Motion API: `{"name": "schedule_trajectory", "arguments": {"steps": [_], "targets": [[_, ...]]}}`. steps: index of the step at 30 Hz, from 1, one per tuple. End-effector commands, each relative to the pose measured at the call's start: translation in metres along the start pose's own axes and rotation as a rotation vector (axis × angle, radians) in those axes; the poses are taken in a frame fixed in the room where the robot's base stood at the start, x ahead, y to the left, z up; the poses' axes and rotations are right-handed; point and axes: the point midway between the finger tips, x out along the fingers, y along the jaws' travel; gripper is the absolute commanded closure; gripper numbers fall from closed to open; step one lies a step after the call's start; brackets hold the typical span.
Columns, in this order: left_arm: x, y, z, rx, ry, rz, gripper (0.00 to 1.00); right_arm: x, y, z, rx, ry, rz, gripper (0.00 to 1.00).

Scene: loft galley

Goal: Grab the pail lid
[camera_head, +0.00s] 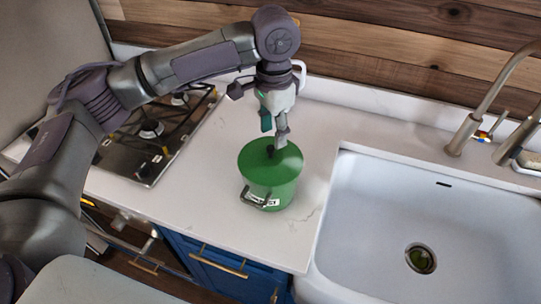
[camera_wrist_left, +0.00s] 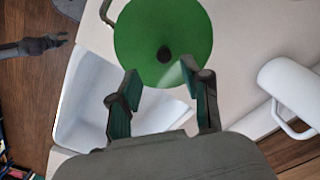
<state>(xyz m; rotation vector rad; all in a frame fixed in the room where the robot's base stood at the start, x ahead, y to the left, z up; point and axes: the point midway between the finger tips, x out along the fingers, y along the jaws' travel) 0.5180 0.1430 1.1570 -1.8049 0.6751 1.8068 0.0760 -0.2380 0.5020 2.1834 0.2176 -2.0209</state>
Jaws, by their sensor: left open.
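The green pail (camera_head: 268,185) stands upright on the white counter, with a dark handle and a label on its front side. Its round green lid (camera_head: 256,160) sits on top with a small black knob (camera_head: 270,150). In the left wrist view the lid (camera_wrist_left: 140,35) fills the top middle, and its knob (camera_wrist_left: 164,55) lies just beyond the fingertips. My left gripper (camera_head: 274,134) is open and points down over the lid, close to the knob. In the wrist view its two fingers (camera_wrist_left: 158,82) are spread with nothing between them.
A white sink (camera_head: 390,215) with a faucet (camera_head: 490,95) lies right of the pail. A gas hob (camera_head: 150,135) is to the left. A white jug-like vessel with a handle (camera_wrist_left: 290,90) stands near the pail in the wrist view. Counter in front of the pail is clear.

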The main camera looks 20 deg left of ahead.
Motion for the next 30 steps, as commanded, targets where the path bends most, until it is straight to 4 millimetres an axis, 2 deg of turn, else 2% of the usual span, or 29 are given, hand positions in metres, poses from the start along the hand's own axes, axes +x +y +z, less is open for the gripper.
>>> {"name": "schedule_trajectory", "arguments": {"steps": [8, 15, 24, 30], "targets": [[0.021, -0.003, 0.002, 0.000, -0.002, 0.000, 0.52, -0.011, 0.000, -0.011, -0.001, 0.013, 0.000, 0.60], [0.055, -0.006, 0.004, 0.001, -0.002, 0.000, 0.52, -0.023, -0.001, -0.013, 0.000, 0.017, -0.002, 0.60], [0.062, -0.006, 0.003, 0.002, 0.001, -0.001, 0.52, -0.022, -0.003, -0.013, 0.000, 0.018, -0.004, 0.60], [0.061, -0.006, 0.003, 0.002, 0.001, -0.001, 0.85, -0.022, -0.003, -0.013, 0.000, 0.017, -0.003, 0.60]]}}
